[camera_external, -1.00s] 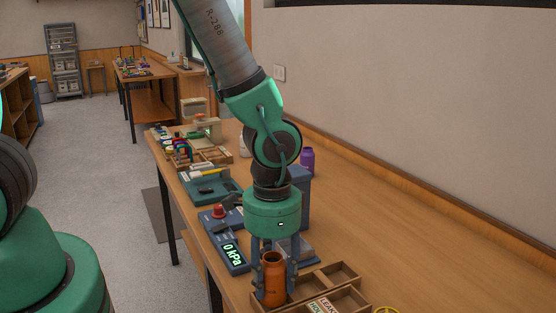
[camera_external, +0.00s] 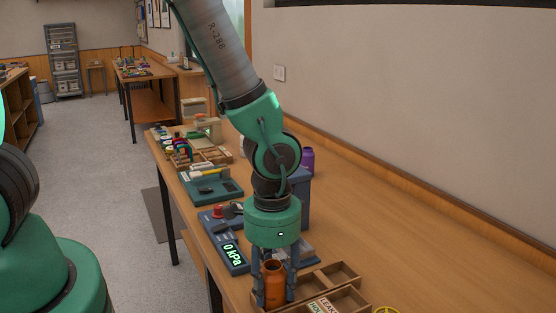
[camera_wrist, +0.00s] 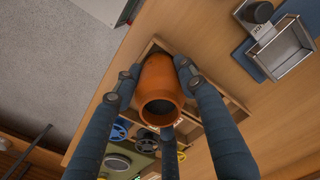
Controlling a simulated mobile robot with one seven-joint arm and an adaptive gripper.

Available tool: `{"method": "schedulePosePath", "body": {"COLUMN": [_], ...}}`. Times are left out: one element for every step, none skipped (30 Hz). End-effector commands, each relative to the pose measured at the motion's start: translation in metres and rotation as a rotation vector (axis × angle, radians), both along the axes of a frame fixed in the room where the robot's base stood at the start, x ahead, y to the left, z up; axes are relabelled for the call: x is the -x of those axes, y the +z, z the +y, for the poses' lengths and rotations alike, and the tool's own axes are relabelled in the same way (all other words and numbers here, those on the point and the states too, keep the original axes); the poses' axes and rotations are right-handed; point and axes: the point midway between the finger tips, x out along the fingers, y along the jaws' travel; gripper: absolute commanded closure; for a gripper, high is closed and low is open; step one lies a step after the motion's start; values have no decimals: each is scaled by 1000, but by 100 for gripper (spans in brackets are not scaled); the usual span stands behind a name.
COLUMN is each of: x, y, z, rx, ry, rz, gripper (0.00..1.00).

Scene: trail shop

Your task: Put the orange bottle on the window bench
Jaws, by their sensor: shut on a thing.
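The orange bottle (camera_external: 274,286) is upright, with its open mouth facing up, at the wooden divided tray (camera_external: 336,275) near the front of the workbench. My gripper (camera_external: 274,277) points down with its fingers shut on the bottle's sides. In the wrist view the orange bottle (camera_wrist: 159,88) sits between the fingers of my gripper (camera_wrist: 155,85), its dark opening toward the camera. Whether its base touches the tray floor is hidden. I cannot tell which surface is the window bench; a farther bench (camera_external: 148,72) stands near the window at the back.
A gauge unit reading 0 kPa (camera_external: 232,255) lies left of my gripper. A blue-grey box (camera_external: 303,195) and a purple bottle (camera_external: 307,160) stand behind it. The bench's right side is mostly clear. Open grey floor (camera_external: 100,150) lies left of the bench.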

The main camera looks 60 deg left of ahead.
Motion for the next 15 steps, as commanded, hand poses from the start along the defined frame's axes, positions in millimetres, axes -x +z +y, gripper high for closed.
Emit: {"method": "schedulePosePath", "body": {"x": [0, 0, 0, 0, 0, 0, 0, 0, 0, 0, 0, 0, 0, 0, 1], "y": [-1, -1, -2, -3, -3, -4, -4, -5, -5, -6, -6, -7, -8, -9, -10], "z": [0, 0, 0, 0, 0, 0, 0, 0, 0, 0, 0, 0, 0, 0, 0], "rx": [0, 0, 0, 0, 0, 0, 0, 0, 0, 0, 0, 0, 0, 0, 0], "ry": [0, 0, 0, 0, 0, 0, 0, 0, 0, 0, 0, 0, 0, 0, 0], "rz": [0, 0, 0, 0, 0, 0, 0, 0, 0, 0, 0, 0, 1, 1, 1], "gripper": [96, 96, 96, 96, 96, 96, 96, 96, 96, 96, 96, 96, 96, 96, 96]}}
